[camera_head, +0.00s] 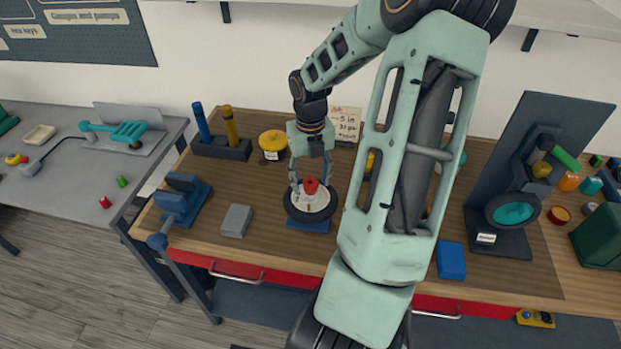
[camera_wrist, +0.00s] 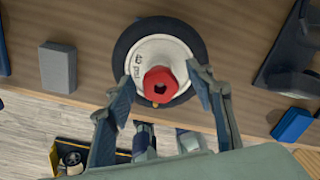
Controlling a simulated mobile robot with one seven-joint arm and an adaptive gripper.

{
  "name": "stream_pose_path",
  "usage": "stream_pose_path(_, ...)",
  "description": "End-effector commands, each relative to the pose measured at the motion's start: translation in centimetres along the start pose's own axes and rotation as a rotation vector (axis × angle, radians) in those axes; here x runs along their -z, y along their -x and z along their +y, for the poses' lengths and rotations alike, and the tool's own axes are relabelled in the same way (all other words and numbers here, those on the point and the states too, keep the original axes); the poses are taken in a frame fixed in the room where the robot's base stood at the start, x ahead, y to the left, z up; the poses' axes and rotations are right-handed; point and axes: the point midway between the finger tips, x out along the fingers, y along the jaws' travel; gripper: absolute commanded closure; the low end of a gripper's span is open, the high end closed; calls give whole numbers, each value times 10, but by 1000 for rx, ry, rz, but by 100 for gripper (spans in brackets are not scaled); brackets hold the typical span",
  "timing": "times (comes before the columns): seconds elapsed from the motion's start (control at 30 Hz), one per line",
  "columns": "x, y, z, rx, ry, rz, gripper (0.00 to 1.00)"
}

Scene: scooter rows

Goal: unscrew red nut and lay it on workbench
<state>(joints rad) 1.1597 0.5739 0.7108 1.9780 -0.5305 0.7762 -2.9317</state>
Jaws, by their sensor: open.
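The red nut (camera_head: 311,185) sits at the centre of a small wheel (camera_head: 296,210) with a white hub and dark tyre, on a blue base on the workbench (camera_head: 265,190). In the wrist view the nut (camera_wrist: 159,84) shows a dark hole in its middle. My gripper (camera_head: 312,187) reaches down over the wheel. In the wrist view my gripper (camera_wrist: 162,92) is open, with one finger on each side of the nut; the left finger is visibly apart from it.
A grey block (camera_head: 236,221) and a blue vise (camera_head: 183,198) stand left of the wheel. A yellow round object (camera_head: 272,141) is behind it. A blue block (camera_head: 451,261) lies to the right. Bare wood shows between the grey block and the wheel.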

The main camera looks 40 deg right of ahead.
Motion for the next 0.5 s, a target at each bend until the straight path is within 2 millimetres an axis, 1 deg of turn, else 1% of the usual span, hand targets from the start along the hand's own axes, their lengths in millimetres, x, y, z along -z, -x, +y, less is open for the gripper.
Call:
stream_pose_path(0.07,0,4,0,0,-1,-1,51)
stream_pose_path(0.17,0,17,-1,3,-3,-2,51)
stream_pose_path(0.33,-1,54,-1,4,-2,-6,51)
stream_pose_path(0.5,0,85,-1,0,-4,-4,51)
